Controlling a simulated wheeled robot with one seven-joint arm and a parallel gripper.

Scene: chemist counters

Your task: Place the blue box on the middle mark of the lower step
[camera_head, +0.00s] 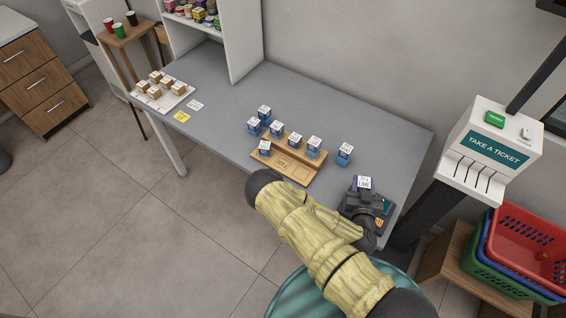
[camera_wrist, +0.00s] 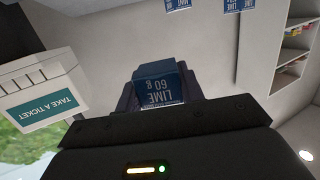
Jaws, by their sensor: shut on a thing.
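My gripper (camera_head: 364,190) is shut on a blue box (camera_head: 364,183) with a white-labelled top, at the right end of the grey counter. In the wrist view the blue box (camera_wrist: 158,85) sits between my fingers (camera_wrist: 160,100), and its printed face reads "LIME". The wooden two-step stand (camera_head: 287,167) is left of my gripper. Its lower step has a white-topped box (camera_head: 264,147) at the left end; the middle and right of that step show bare wood with outlined marks. The counter under my gripper is hidden.
One blue box (camera_head: 345,153) stands between the stand and my gripper. Another blue box (camera_head: 264,113) stands behind the stand. A white tray (camera_head: 160,101) of brown boxes is at the far left. The ticket machine (camera_head: 493,145) rises at the right. The counter's middle left is clear.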

